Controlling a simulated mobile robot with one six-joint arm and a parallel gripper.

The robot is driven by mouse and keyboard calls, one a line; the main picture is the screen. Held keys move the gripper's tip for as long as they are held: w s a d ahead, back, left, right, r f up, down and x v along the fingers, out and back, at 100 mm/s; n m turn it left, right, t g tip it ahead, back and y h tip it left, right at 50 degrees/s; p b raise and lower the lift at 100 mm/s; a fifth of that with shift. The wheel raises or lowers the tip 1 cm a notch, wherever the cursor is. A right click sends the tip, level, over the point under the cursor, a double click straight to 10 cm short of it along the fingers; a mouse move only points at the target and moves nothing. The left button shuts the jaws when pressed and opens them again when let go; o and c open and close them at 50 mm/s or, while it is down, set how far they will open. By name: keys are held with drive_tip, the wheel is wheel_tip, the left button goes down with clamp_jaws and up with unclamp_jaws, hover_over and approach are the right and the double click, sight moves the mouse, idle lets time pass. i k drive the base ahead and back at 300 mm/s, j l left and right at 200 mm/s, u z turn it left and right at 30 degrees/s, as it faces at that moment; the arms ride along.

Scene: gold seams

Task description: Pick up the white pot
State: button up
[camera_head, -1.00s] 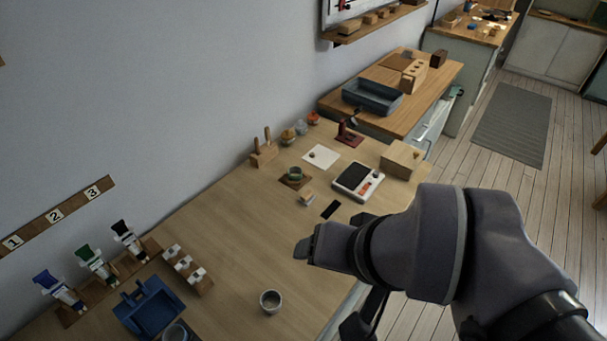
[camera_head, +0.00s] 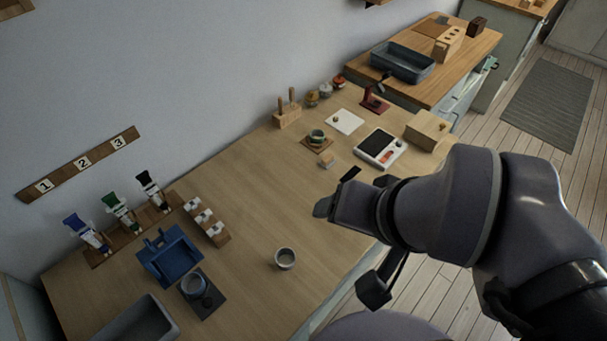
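Which thing is the white pot is not certain. A small pale grey-white cup (camera_head: 285,258) stands upright and alone on the wooden worktable (camera_head: 250,215), left of and below my gripper. A small pale pot (camera_head: 325,91) also stands at the back by the wall, between an amber pot (camera_head: 312,98) and a red-topped pot (camera_head: 338,82). My gripper (camera_head: 325,207) is above the table near its right edge, apart from all of these.
A blue stand (camera_head: 169,257), a grey pot on a dark mat (camera_head: 207,305) and a wooden rack with white pieces (camera_head: 218,238) are at left. The table's middle is clear.

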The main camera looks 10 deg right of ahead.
sight(286, 257)
drive_tip(key=l+u, duration=0.1)
drive_tip(key=u, duration=0.4)
drive_tip(key=l+u, duration=0.15)
drive_tip(key=u, duration=0.3)
drive_tip(key=l+u, duration=0.1)
drive_tip(key=u, duration=0.4)
drive_tip(key=l+u, duration=0.15)
drive_tip(key=u, duration=0.3)
drive_tip(key=l+u, duration=0.1)
drive_tip(key=u, duration=0.4)
drive_tip(key=k+j, duration=0.05)
